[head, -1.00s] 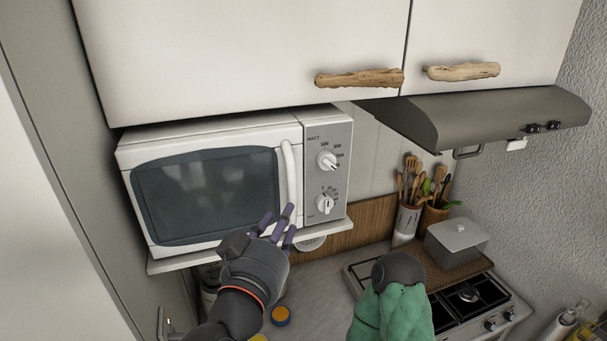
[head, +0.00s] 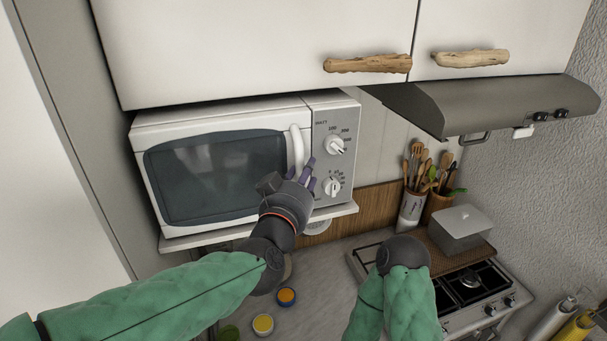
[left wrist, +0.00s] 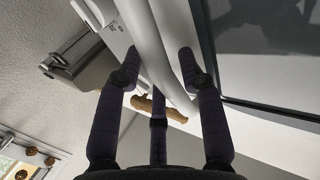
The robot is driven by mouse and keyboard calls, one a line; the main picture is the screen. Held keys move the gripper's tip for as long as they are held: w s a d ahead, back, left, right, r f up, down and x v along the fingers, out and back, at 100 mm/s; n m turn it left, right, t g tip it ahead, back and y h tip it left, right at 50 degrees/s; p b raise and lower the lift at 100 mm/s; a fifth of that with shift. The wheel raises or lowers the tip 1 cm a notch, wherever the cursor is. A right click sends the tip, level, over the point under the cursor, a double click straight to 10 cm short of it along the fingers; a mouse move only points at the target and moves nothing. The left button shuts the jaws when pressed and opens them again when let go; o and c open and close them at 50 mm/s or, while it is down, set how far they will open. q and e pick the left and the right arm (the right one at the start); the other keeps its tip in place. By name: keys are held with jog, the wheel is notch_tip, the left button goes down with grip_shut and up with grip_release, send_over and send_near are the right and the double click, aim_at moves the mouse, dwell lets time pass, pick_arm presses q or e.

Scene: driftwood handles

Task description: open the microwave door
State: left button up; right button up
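The white microwave (head: 222,119) stands on a shelf under the upper cabinet. Its door (head: 205,178), with a dark window, looks shut. The white vertical door handle (head: 297,146) is at the door's right edge. My left gripper (head: 306,172) is at the handle's lower part, in front of the control panel. In the left wrist view the handle (left wrist: 160,50) runs between the spread fingers of my left gripper (left wrist: 158,68). The fingers are apart and do not look closed on it; contact is unclear. My right gripper's fingers are not visible.
Cabinet handles of driftwood (head: 368,64) are above. A range hood (head: 490,103) juts out at right. Below are a stove (head: 470,285), a grey pot (head: 461,228), utensil holders (head: 411,210) and small jars (head: 263,323) on the counter.

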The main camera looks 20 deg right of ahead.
pick_arm(q)
jog(key=shift+s+a+r, duration=0.1)
grip_shut()
